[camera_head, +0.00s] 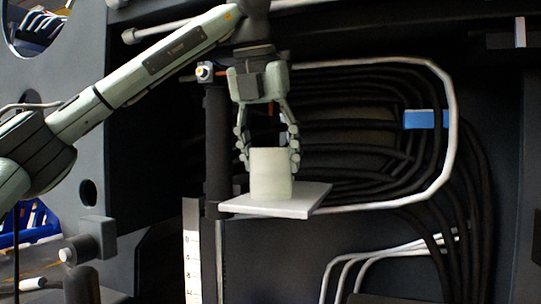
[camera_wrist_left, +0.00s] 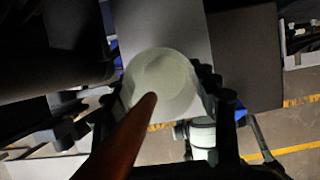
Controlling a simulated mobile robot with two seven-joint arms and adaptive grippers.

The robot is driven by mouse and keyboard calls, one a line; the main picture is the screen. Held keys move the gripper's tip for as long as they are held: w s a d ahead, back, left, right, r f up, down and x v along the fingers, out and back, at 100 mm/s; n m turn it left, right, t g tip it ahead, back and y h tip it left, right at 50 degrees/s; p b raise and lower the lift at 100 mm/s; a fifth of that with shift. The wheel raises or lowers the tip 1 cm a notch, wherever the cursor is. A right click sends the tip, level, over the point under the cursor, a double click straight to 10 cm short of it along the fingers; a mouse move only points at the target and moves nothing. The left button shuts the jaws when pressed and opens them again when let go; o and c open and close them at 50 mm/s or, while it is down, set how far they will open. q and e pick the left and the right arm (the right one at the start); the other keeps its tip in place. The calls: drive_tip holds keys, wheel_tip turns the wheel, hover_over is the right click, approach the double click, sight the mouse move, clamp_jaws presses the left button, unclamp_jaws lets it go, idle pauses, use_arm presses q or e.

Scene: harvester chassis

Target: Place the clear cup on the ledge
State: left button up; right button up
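The clear cup (camera_head: 271,180), whitish and translucent, is upright over the pale square ledge (camera_head: 312,201) in the head view. Its base appears to meet the ledge's top. My left gripper (camera_head: 269,160) points down from above, with a finger at each side of the cup, and appears shut on it. In the left wrist view the cup (camera_wrist_left: 163,75) sits between the dark fingers (camera_wrist_left: 162,92), with the grey ledge (camera_wrist_left: 160,22) behind it. Any thin gap between fingers and cup is too small to tell. My right gripper is not in view.
Bundled black cables (camera_head: 375,135) and a thick white hose (camera_head: 450,110) run behind and right of the ledge. A dark post (camera_head: 217,150) stands just left of it. A brown rod-like shape (camera_wrist_left: 122,140) crosses the wrist view's foreground.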

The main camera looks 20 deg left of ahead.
use_arm(q)
drive_tip(key=o, duration=0.4)
drive_tip(key=shift+c, duration=0.2)
drive_tip(key=shift+r, duration=0.1)
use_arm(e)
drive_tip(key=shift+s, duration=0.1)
use_arm(q)
drive_tip(key=shift+r, duration=0.3)
drive_tip(key=shift+s+r+b, duration=0.2)
drive_tip(key=shift+s+b, duration=0.25)
drive_tip(key=shift+s, duration=0.8)
drive_tip(key=s+b, duration=0.1)
drive_tip(key=s, duration=0.9)
drive_tip(key=shift+a, duration=0.35)
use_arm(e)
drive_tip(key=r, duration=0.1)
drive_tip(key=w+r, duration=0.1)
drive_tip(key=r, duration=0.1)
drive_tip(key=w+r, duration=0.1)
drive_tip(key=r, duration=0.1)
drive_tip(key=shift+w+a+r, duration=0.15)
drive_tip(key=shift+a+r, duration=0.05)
use_arm(q)
drive_tip(key=shift+r, duration=0.1)
